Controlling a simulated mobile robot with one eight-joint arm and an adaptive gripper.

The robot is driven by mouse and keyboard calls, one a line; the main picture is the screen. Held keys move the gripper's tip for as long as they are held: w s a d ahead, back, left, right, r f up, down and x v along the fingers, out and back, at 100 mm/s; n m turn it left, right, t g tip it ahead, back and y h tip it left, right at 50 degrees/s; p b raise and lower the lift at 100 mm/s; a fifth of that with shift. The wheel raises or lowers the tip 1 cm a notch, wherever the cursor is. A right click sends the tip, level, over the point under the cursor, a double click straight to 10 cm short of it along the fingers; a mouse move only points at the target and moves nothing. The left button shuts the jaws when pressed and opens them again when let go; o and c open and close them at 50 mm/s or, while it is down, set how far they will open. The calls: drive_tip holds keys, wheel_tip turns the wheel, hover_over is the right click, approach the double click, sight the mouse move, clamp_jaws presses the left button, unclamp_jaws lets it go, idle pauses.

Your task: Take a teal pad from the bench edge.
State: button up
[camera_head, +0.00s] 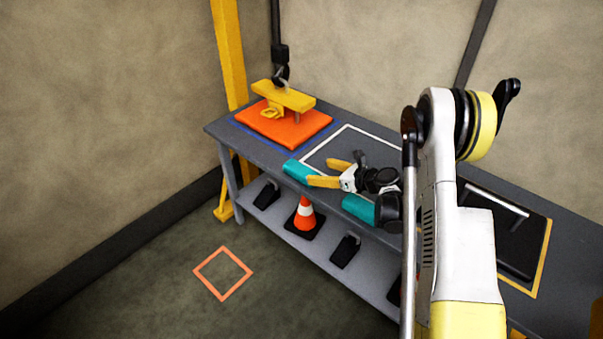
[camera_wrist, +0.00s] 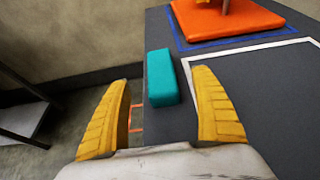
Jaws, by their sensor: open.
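A teal pad (camera_head: 299,171) lies on the front edge of the grey bench (camera_head: 223,130), left of my gripper in the head view. In the wrist view this teal pad (camera_wrist: 161,77) lies just beyond and between the yellow fingertips, nearer the right one. My gripper (camera_head: 325,172) is open and empty, its fingers above the bench edge beside the pad. In the wrist view my gripper (camera_wrist: 163,75) shows both fingers spread apart. A second teal pad (camera_head: 358,208) lies further right on the bench edge, partly hidden by my arm.
An orange slab (camera_head: 305,127) with a yellow lifting piece (camera_head: 285,96) on a hook sits at the bench's far left, within a blue outline. A white outlined area lies behind the pads. A cone (camera_head: 305,212) stands on the lower shelf. A yellow post (camera_head: 229,55) rises behind.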

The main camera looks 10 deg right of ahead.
sight(300, 168)
drive_tip(key=b+x, duration=0.4)
drive_tip(key=x, duration=0.6)
drive_tip(key=shift+w+a+f, duration=0.1)
drive_tip(key=shift+a+f, duration=0.05)
drive_tip(key=shift+f, duration=0.1)
drive_tip(key=c, duration=1.3)
